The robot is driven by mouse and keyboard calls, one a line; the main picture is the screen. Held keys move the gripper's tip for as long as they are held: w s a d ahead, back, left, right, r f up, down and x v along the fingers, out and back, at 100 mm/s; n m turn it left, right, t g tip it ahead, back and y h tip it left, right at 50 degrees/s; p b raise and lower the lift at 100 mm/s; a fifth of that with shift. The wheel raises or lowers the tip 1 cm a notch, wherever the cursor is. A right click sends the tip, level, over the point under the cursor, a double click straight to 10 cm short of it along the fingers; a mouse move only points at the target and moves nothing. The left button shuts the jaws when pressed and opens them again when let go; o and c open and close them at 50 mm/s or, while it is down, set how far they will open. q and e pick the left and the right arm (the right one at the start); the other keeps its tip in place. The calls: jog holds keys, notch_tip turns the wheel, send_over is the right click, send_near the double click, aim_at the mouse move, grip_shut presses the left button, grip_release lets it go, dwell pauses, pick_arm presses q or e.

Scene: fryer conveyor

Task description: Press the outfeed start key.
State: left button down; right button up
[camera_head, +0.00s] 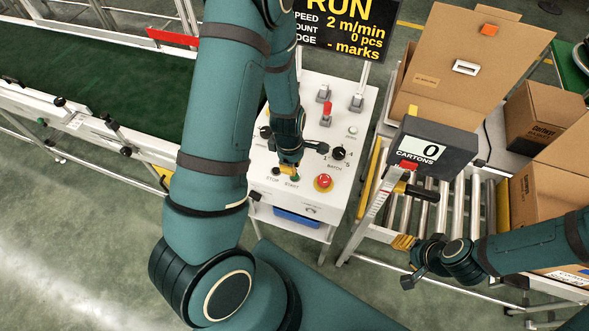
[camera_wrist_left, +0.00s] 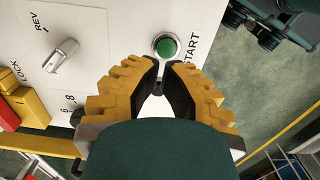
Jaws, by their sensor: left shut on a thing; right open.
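The green START key (camera_head: 294,178) is on the front of a white control panel (camera_head: 258,160), right of the STOP label. In the left wrist view the START key (camera_wrist_left: 165,46) shows whole, just beyond my fingertips. My left gripper (camera_head: 288,168) points down at the panel close to the key. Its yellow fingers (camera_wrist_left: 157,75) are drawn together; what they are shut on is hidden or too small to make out. I cannot tell the gap between fingertips and key. My right gripper (camera_head: 412,262) is open and empty, beside the roller conveyor.
A red emergency stop (camera_head: 323,183) and a black batch knob (camera_head: 338,153) are right of the key. A grey REV selector (camera_wrist_left: 62,55) shows in the wrist view. A CARTONS counter (camera_head: 432,148) stands right, by open cartons (camera_head: 470,60). A green belt conveyor (camera_head: 90,80) is left.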

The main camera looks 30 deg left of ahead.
pick_arm(q)
notch_tip(320, 180, up, 10)
jog(key=p, duration=0.1)
jog(key=shift+a+p, duration=0.25)
jog(key=shift+p, duration=0.1)
pick_arm(e)
notch_tip(320, 180, up, 3)
jog(key=shift+f, duration=0.2)
pick_arm(q)
jog(key=shift+s+f, duration=0.1)
jog(key=shift+s, duration=0.05)
